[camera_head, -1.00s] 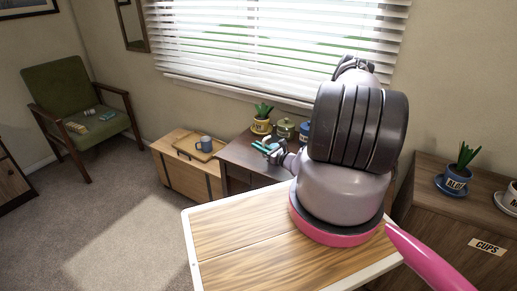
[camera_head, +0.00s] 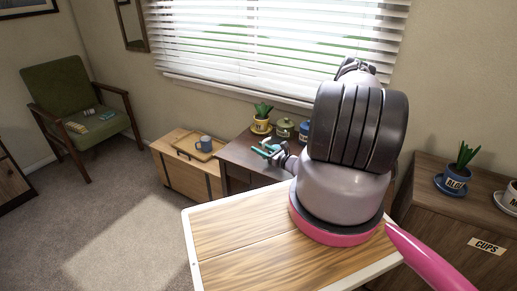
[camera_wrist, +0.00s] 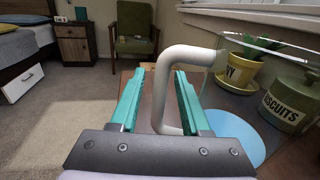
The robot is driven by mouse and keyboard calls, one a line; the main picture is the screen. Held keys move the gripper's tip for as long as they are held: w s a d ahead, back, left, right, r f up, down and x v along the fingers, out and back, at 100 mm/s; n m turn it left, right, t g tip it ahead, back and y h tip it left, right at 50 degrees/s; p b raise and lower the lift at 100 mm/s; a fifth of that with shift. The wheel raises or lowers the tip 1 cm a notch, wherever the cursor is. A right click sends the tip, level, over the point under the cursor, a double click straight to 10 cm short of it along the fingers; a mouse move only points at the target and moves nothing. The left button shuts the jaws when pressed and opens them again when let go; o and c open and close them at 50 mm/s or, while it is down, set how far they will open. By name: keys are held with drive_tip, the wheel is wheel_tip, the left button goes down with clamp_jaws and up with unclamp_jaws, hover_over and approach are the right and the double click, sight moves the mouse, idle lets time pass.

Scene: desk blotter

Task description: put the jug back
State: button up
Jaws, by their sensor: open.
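My gripper (camera_head: 270,151) is over the dark desk, and its open teal fingers also show in the wrist view (camera_wrist: 160,76). There a thick white handle (camera_wrist: 190,54) stands between the two fingers. It seems to belong to a clear jug (camera_wrist: 245,37), whose see-through rim and side show at the upper right. I cannot tell whether the fingers touch the handle. A pale blue disc (camera_wrist: 235,138) shows below; I cannot tell if it is the jug's base or a mat. In the head view I cannot make out the jug.
A yellow plant pot (camera_wrist: 237,72) and a green biscuit jar (camera_wrist: 291,103) stand close to the right of the handle. A low wooden cabinet (camera_head: 187,175) holds a tray with a grey-blue mug (camera_head: 206,144). A blue pot (camera_head: 457,182) stands on the cups cabinet (camera_head: 450,222).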

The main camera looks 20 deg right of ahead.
drive_tip(key=v, duration=1.1)
drive_tip(key=a+r+n+g+y, duration=0.2)
drive_tip(key=a+r+n+g, duration=0.25)
drive_tip(key=r, duration=0.55)
drive_tip(key=a+r+n+g+y, duration=0.1)
drive_tip(key=a+r+n+g, duration=0.25)
drive_tip(key=r+n, duration=0.45)
drive_tip(key=a+r+n+g+y, duration=0.25)
drive_tip(key=r+n+g, duration=0.2)
drive_tip(key=r, duration=0.75)
drive_tip(key=s+a+r+n+t+h, duration=0.2)
drive_tip(key=s+r+n+h, duration=0.2)
drive_tip(key=s+r, duration=0.6)
drive_tip(key=s+a+r+n+t+h, duration=0.1)
drive_tip(key=s+a+r+n+h, duration=0.2)
drive_tip(key=s+r, duration=0.8)
wheel_tip(320, 180, up, 5)
drive_tip(key=n+h, duration=0.2)
drive_tip(key=h, duration=0.2)
drive_tip(key=shift+t+h, duration=0.35)
